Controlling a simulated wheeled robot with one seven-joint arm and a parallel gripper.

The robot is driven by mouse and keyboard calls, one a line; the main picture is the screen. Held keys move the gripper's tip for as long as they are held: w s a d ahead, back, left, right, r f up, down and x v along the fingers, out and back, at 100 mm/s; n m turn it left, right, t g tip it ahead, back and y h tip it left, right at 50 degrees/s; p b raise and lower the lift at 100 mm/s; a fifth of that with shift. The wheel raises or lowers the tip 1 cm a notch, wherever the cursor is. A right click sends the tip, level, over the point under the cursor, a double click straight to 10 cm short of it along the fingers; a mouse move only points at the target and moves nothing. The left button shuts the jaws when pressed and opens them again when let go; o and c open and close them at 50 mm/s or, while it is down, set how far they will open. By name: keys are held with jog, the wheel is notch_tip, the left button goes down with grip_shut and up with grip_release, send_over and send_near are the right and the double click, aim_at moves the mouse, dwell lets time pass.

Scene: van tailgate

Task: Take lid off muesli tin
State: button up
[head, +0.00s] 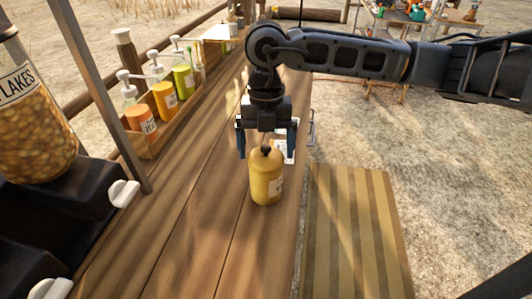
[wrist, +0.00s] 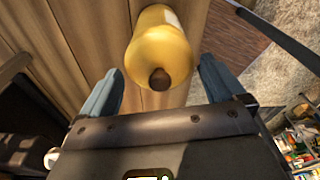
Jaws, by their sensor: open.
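The muesli tin (head: 266,187) is a yellow, rounded canister with a pale label, upright on the wooden tailgate board. Its domed yellow lid (head: 266,159) has a small dark knob (head: 266,150) on top. My gripper (head: 268,155) points down with its fingers spread wide, and in the head view it looks close to the lid. In the wrist view, the tin (wrist: 160,48) and its brown knob (wrist: 159,79) lie ahead between the two blue-grey fingers (wrist: 162,88), with gaps on both sides. Nothing is held. The label's words are too small to read.
A wooden caddy (head: 160,140) of pump bottles stands along the left edge. A large flakes dispenser (head: 35,115) is at the far left, near a slanted post (head: 98,90). The board in front of the tin is clear.

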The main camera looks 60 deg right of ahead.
jog(key=c, duration=1.2)
jog(key=shift+f, duration=0.1)
